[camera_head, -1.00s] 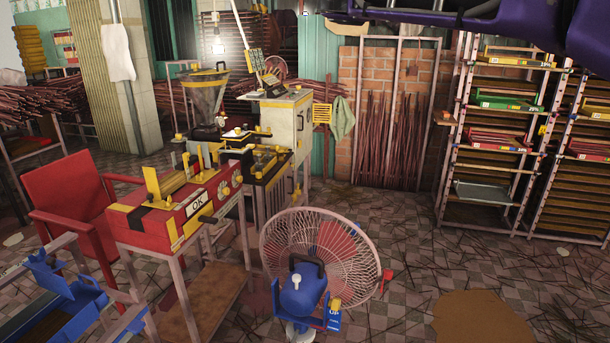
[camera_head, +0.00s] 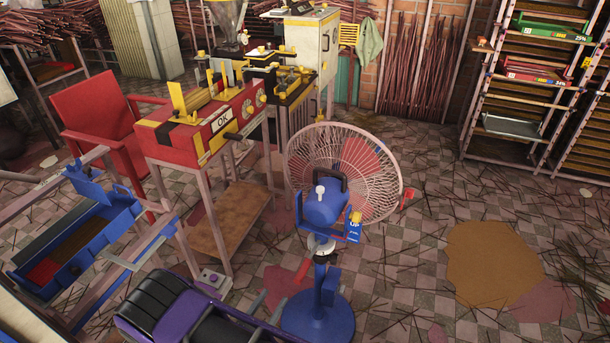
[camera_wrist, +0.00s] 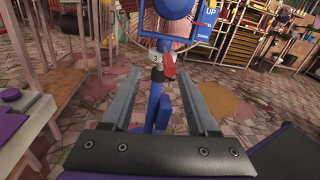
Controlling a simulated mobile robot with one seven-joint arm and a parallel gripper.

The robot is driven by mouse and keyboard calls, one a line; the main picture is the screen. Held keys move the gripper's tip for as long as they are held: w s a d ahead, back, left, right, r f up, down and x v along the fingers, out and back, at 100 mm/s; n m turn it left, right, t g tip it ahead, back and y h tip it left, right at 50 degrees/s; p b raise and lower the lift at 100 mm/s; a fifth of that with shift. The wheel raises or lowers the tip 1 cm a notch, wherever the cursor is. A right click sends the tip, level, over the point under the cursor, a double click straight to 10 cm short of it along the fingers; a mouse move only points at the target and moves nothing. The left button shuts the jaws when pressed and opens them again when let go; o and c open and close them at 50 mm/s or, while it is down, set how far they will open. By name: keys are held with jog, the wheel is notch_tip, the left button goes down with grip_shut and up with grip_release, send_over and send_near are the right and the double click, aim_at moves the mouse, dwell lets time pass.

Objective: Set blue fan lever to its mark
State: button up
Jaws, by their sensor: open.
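The blue fan (camera_head: 325,208) stands on the floor with a round wire cage, a blue motor housing, a post and a round base. A blue plate marked "UP" (camera_head: 354,230) hangs at the housing's right, with a yellow knob (camera_head: 356,216) at its top; this may be the lever, but I cannot tell its mark. In the wrist view the plate (camera_wrist: 205,28) is at the top. A red tab (camera_wrist: 168,65) and a small "3" label sit on the post. My gripper (camera_wrist: 158,78) is open and empty, its fingers pointing toward the post; contact is not visible.
A red machine (camera_head: 200,125) on a metal stand and a red chair (camera_head: 105,125) are left of the fan. A blue tray frame (camera_head: 80,240) is at far left. A shelf rack (camera_head: 520,90) stands at right. The floor right of the fan is mostly open, with scattered sticks.

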notch_tip(320, 180, down, 3)
jog(key=s+d+n, duration=0.1)
jog(key=s+d, duration=0.1)
send_near(310, 258)
jog(key=shift+n, duration=0.3)
jog(key=x, duration=0.5)
jog(key=f+x, duration=0.1)
jog(key=x, duration=0.1)
jog(key=shift+w+d+f+b, duration=0.1)
jog(key=shift+w+b, duration=0.2)
jog(key=shift+w, duration=0.1)
grip_shut()
dwell(0.6)
